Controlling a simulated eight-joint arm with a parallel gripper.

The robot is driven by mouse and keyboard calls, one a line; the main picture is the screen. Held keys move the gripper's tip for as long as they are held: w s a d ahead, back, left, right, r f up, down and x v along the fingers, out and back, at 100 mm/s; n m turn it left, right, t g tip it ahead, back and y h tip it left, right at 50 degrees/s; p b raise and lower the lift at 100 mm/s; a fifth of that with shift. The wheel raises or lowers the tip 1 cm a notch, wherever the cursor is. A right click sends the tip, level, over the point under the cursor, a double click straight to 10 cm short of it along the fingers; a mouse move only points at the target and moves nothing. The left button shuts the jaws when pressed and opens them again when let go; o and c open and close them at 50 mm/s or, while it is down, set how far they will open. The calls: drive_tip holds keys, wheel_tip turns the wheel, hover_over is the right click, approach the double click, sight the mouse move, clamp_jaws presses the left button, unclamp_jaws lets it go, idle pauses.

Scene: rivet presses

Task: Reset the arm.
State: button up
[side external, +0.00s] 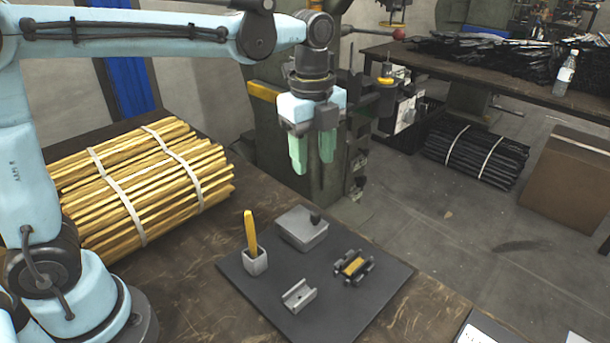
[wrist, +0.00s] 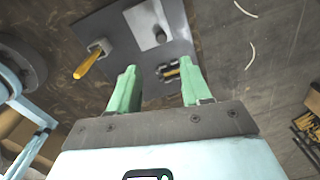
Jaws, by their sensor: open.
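My gripper (side external: 313,155) hangs in the air above the back of the dark mat (side external: 340,322), with its two green fingers apart and nothing between them. In the wrist view the open green fingers of my gripper (wrist: 157,92) show with the mat (wrist: 120,25) beyond them. My arm reaches over from the left. Nothing touches the gripper.
The mat holds a grey cup (side external: 255,262) with a yellow bar (side external: 250,232) leaning in it, a grey block (side external: 302,228), a dark fixture with a yellow piece (side external: 353,267), and a grey channel (side external: 299,295). A strapped yellow bundle (side external: 140,185) lies left. A green machine (side external: 265,135) stands behind.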

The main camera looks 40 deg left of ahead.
drive_tip(key=s+a+f+n+t, duration=0.2)
drive_tip(key=s+n, duration=0.3)
drive_tip(key=n, duration=0.5)
drive_tip(key=s+a+f+n+t, duration=0.2)
drive_tip(key=s+a+n+t, duration=0.2)
drive_tip(key=n, duration=0.6)
drive_tip(key=shift+s+a+f+t, duration=0.25)
drive_tip(key=shift+s+a+t, duration=0.15)
drive_tip(key=shift+s+a, duration=0.2)
